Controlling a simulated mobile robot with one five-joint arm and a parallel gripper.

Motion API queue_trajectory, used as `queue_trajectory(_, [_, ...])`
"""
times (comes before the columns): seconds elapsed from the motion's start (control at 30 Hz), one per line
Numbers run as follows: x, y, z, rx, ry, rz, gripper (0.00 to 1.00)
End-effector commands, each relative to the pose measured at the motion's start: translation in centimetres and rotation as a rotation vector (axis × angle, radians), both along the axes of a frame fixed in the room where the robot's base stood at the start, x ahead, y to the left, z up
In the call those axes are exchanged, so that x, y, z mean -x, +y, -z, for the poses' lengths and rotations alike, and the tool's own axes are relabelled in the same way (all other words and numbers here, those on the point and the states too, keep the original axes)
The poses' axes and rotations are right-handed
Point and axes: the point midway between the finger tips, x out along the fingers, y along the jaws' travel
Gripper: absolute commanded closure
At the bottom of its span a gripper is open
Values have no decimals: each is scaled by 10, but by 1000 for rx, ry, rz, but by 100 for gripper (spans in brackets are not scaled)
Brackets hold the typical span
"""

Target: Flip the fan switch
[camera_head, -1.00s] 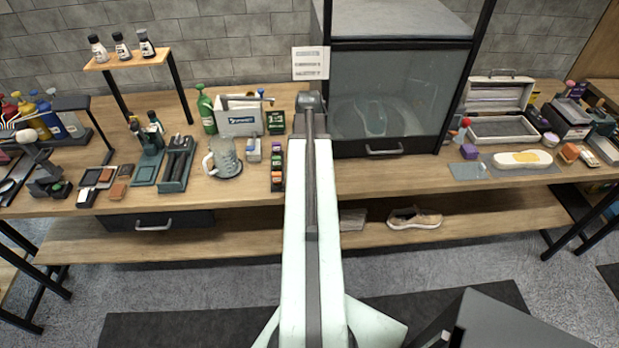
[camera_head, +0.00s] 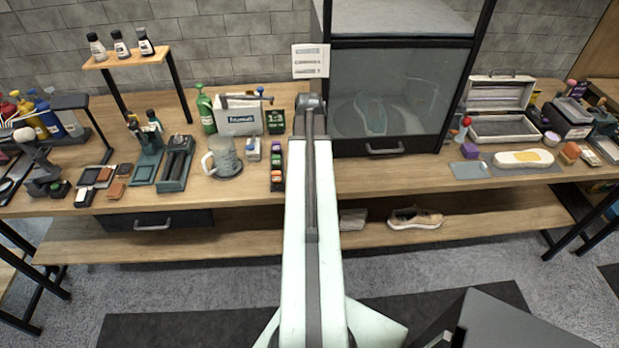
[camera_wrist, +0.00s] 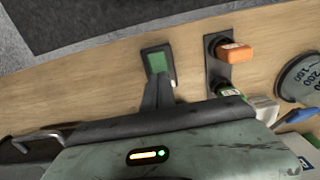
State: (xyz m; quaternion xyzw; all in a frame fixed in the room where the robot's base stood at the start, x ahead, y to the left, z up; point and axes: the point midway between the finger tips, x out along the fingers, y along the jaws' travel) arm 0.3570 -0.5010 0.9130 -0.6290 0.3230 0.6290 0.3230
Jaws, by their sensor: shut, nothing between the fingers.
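My gripper (camera_wrist: 157,72) is shut and empty, low over the wooden bench in the wrist view. A small green patch in a dark frame shows at its tip; I cannot tell whether this belongs to the finger or to something beyond it. No part is clearly recognisable as the fan switch. A glass-fronted cabinet (camera_head: 385,100) with a handle stands on the bench right of my arm in the head view. A white label sheet (camera_head: 310,62) shows at its left edge. The head view does not show my fingertips; my arm covers the bench in front of them.
A dark strip with coloured blocks (camera_head: 278,172) stands left of my arm; its orange block (camera_wrist: 235,53) is close to my gripper in the wrist view. A clear mug (camera_head: 225,158) and a white box (camera_head: 240,117) stand farther left. Bare bench (camera_head: 400,172) lies before the cabinet.

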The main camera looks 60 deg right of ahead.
Motion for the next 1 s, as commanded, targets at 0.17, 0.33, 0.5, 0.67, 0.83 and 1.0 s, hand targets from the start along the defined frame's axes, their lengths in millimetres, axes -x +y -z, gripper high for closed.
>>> queue_trajectory(0.17, [0,0,4,0,0,0,100])
queue_trajectory(0.33, [0,0,6,0,0,0,100])
queue_trajectory(0.5, [0,0,9,0,0,0,100])
queue_trajectory(0.67, [0,0,2,0,0,0,100])
queue_trajectory(0.83, [0,0,-14,0,0,0,100])
queue_trajectory(1.0, [0,0,-30,0,0,0,100])
